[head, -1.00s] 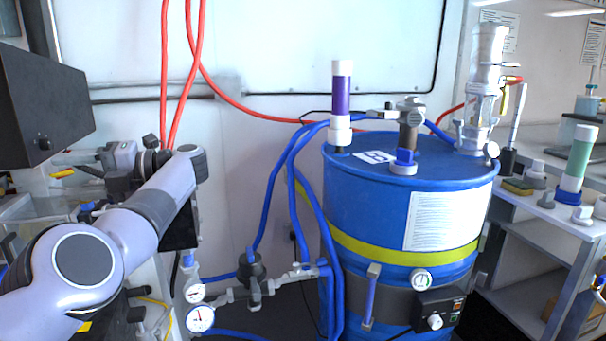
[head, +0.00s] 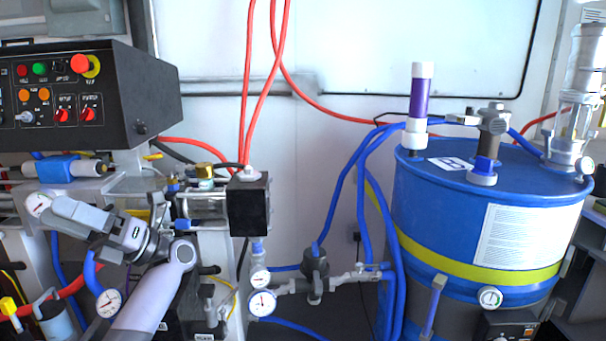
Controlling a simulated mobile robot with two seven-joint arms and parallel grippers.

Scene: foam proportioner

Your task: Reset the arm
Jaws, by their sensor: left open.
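My left arm (head: 150,300) rises from the bottom left of the head view and bends at a pale joint. From there its wrist turns to the left. My left gripper (head: 58,214) points left, in front of the machine below the control panel. It is open, and I see nothing held in it. A small gauge (head: 38,204) shows just beside its fingertips; I cannot tell whether they touch. My right gripper is out of view.
A dark control panel (head: 60,95) with coloured buttons juts out above the gripper. Gauges, blue hoses and fittings crowd around the arm. A blue drum (head: 440,200) with a purple-banded cylinder (head: 419,98) stands at right.

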